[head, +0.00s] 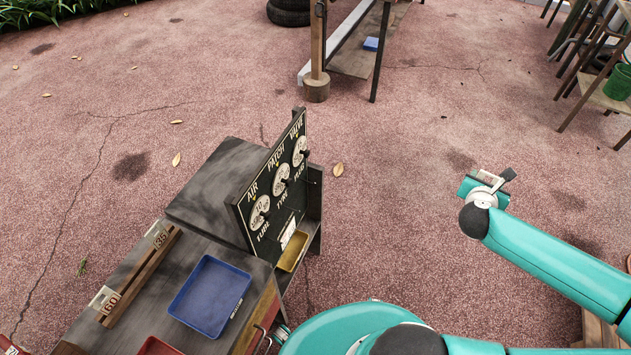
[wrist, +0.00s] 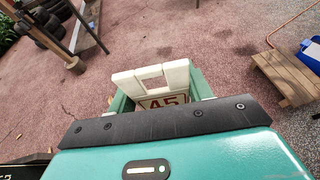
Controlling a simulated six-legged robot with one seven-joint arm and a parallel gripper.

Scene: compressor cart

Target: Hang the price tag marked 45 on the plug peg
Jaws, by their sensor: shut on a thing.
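My gripper (head: 487,180) is shut on the price tag marked 45 (head: 490,177), held in the air over open ground, well to the right of the board. In the wrist view the white tag (wrist: 152,78) has a rectangular opening near its top, and its red 45 shows partly between the fingers (wrist: 160,98). The dark sign board (head: 272,185) stands tilted on the cart, lettered AIR, PATCH, VALVE above and TUBE, TYRE, PLUG below. Three round pale dials with dark knobs or pegs run along it. The plug peg (head: 304,153) appears at the far-right dial, above the word PLUG.
The cart top (head: 215,180) carries a blue tray (head: 210,296), a yellow tray (head: 292,251) below the board, and a wooden rack (head: 141,276) with tags marked 60 (head: 104,299) and 35 (head: 160,238). A wooden post (head: 317,85) stands behind. Ground between gripper and board is clear.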

